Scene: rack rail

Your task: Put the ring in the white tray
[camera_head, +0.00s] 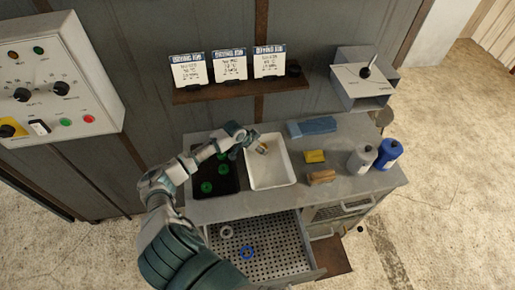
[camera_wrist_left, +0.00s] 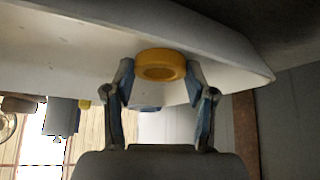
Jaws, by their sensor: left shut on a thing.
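The white tray (camera_head: 272,175) lies on the grey bench. My left gripper (camera_head: 258,147) is over the back part of the white tray. It is shut on an orange-yellow ring (camera_wrist_left: 160,64), which sits between the two fingertips (camera_wrist_left: 160,78) in the left wrist view. The ring shows small in the head view (camera_head: 262,149). The tray's pale surface (camera_wrist_left: 60,45) is close behind the ring in the wrist view; I cannot tell if they touch. My right gripper is not in view.
A black tray (camera_head: 229,184) with several green rings lies left of the white tray. An open drawer (camera_head: 285,262) below holds a grey ring (camera_head: 226,231) and a blue ring (camera_head: 246,252). A yellow block (camera_head: 315,156), brown brush (camera_head: 321,177) and bottles (camera_head: 361,158) stand to the right.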

